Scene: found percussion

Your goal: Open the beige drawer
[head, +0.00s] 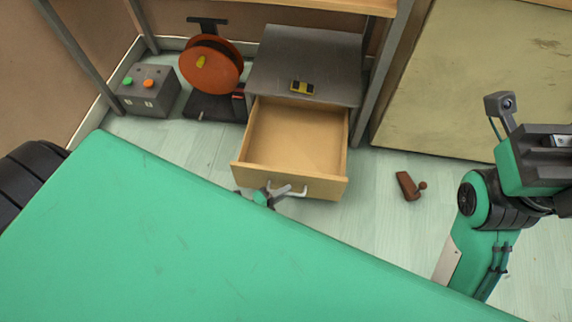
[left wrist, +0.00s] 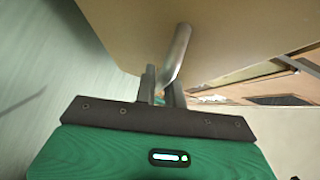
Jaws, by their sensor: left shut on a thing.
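The beige drawer (head: 338,160) is pulled well out from under the grey cabinet top (head: 312,55) in the head view. Its inside looks empty. Its metal bar handle (head: 301,192) is on the front panel. My left gripper (head: 277,192) is at the handle, partly hidden by my green body. In the left wrist view its fingers (left wrist: 162,84) are shut on the handle (left wrist: 179,52), close to the beige drawer front (left wrist: 225,35). My right arm shows at the right edge of the head view; its fingertips cannot be made out.
A yellow and black object (head: 302,87) lies on the cabinet top. Left of it stand an orange reel (head: 212,72) and a grey box with buttons (head: 148,90). A brown object (head: 408,186) lies on the floor right of the drawer. A large panel (head: 470,80) leans at right.

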